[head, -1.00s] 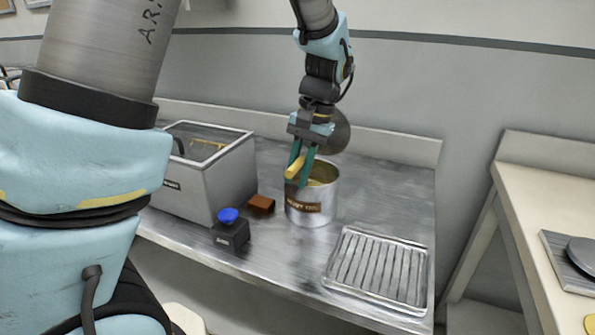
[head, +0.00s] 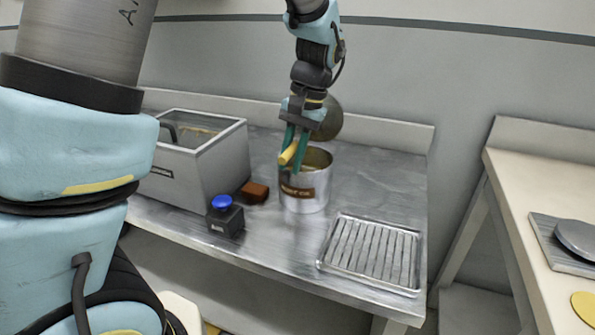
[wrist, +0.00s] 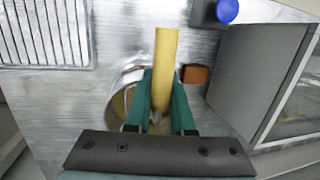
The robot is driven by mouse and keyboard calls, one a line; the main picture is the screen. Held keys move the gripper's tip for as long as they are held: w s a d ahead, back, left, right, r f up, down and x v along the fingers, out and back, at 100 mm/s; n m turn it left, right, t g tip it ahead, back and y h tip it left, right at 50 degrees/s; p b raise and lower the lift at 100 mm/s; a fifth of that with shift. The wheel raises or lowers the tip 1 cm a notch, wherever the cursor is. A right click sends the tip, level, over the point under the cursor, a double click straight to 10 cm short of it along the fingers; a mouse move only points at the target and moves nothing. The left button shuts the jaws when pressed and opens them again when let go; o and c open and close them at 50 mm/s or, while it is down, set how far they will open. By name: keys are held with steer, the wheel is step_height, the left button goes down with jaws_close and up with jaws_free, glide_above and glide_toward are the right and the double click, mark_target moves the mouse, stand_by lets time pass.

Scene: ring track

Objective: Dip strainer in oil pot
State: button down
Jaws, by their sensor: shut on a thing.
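The oil pot (head: 305,197) is a silver metal cylinder with a brown label, standing on the steel counter; its open top shows yellowish oil. My gripper (head: 292,157) is above the pot's near-left rim, with green fingers shut on the strainer's yellow handle (head: 287,154). In the wrist view the handle (wrist: 166,62) lies between the fingers (wrist: 163,95), and part of the pot (wrist: 120,95) shows behind them. The strainer's round mesh head (head: 328,118) stands tilted up behind my gripper, above the pot's far side and outside the oil.
A grey fryer box (head: 205,165) stands left of the pot, with a brown block (head: 255,192) and a black box with a blue button (head: 225,217) in front. A wire rack tray (head: 372,255) lies to the right. Another counter (head: 530,200) stands across a gap.

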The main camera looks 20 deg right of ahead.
steer(key=p, duration=0.4)
steer(key=shift+r, duration=0.3)
steer(key=shift+a+p+v, duration=0.25)
steer(key=shift+p+v, duration=0.75)
steer(key=shift+v, duration=0.1)
steer(key=shift+a+p+v, duration=0.3)
steer(key=shift+p+v, duration=0.75)
steer(key=shift+v, duration=0.05)
steer(key=shift+a+p+v, duration=0.25)
steer(key=shift+p+v, duration=0.75)
steer(key=shift+v, duration=0.1)
steer(key=shift+w+r, duration=0.1)
steer(key=shift+r, duration=0.15)
steer(key=p+v, duration=0.2)
steer(key=a+p+v, duration=0.1)
steer(key=p+v, duration=0.1)
steer(key=shift+r, duration=0.1)
